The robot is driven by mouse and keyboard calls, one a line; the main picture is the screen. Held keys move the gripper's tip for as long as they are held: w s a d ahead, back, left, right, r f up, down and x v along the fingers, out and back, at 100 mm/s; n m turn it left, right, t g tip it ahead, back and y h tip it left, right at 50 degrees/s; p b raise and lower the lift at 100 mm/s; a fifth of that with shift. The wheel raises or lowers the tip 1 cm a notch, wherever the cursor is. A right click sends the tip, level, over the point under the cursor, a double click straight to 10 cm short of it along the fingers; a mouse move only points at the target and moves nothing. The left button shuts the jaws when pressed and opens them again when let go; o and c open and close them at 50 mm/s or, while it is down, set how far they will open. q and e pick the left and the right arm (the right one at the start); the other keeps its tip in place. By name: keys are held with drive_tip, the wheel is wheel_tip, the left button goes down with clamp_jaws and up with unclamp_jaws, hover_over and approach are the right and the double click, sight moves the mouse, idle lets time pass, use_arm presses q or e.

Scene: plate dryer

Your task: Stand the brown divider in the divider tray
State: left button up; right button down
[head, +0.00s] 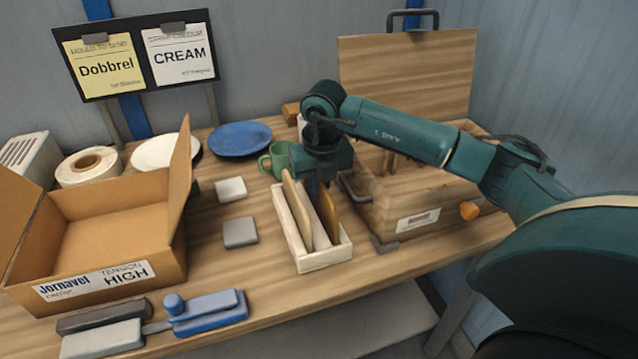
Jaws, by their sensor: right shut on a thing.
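The divider tray (322,260) is a long, pale wooden tray on the table in the middle of the head view. A light tan divider (297,208) stands in it on the left, leaning a little. The brown divider (328,215) is upright at the tray's right side, with its lower part inside the tray. My right gripper (318,182) comes down from above and is shut on the top of the brown divider. The fingertips are partly hidden, and I cannot tell whether the divider touches the tray floor. My left gripper is not in view.
A wooden box (400,215) with an open lid stands close to the tray's right. A green mug (276,160) and a blue plate (240,138) are behind. An open cardboard box (100,235) is at left.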

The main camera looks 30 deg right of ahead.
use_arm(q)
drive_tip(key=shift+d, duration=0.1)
use_arm(e)
drive_tip(key=shift+f, duration=0.3)
drive_tip(key=c, duration=1.5)
unclamp_jaws()
drive_tip(key=shift+o, duration=0.2)
drive_tip(key=shift+r, duration=0.1)
drive_tip(key=shift+r, duration=0.3)
use_arm(q)
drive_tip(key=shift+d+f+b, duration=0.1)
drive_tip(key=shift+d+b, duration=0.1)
drive_tip(key=shift+b, duration=0.4)
use_arm(e)
wheel_tip(320, 180, up, 12)
drive_tip(key=s, duration=0.1)
drive_tip(key=shift+s+a+r, duration=0.2)
drive_tip(key=shift+s, duration=0.1)
